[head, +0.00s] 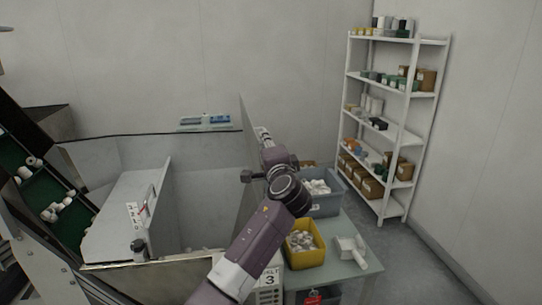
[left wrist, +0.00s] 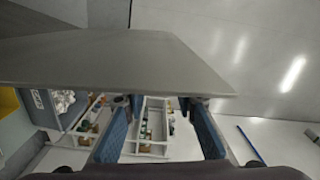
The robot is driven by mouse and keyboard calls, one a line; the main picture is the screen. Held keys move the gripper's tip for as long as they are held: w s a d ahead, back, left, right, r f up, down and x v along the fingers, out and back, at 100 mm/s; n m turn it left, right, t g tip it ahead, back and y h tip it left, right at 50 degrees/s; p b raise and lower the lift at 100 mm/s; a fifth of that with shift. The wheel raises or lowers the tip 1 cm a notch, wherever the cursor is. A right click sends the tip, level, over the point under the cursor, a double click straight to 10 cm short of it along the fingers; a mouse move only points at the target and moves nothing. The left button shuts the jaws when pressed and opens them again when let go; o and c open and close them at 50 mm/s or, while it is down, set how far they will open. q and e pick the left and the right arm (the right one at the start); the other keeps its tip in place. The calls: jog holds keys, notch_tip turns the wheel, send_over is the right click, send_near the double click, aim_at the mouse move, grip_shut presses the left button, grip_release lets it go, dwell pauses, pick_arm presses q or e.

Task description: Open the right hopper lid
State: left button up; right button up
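The right hopper lid (head: 247,165) appears as a thin grey panel standing nearly upright at the right side of the hopper, seen almost edge-on in the head view. In the left wrist view the lid (left wrist: 110,62) spans most of the picture as a broad grey plate. My left gripper (head: 263,134) is beside the lid, on its right in the head view. Its blue-padded fingers (left wrist: 157,108) are apart with nothing between them, and their tips are at the lid's edge; whether they touch it is unclear. My right gripper is not in view.
A yellow bin (head: 305,258) and a grey-blue bin (head: 325,206) with white parts stand right of my arm, with a white scoop (head: 350,249) on the table. A shelf rack (head: 428,95) stands at the back right. A sloped grey panel (head: 120,215) is at the hopper's left.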

pick_arm(q)
jog(key=v, duration=0.7)
jog(key=shift+s, duration=0.4)
jog(key=shift+d+r, duration=0.1)
jog(key=shift+r, duration=0.1)
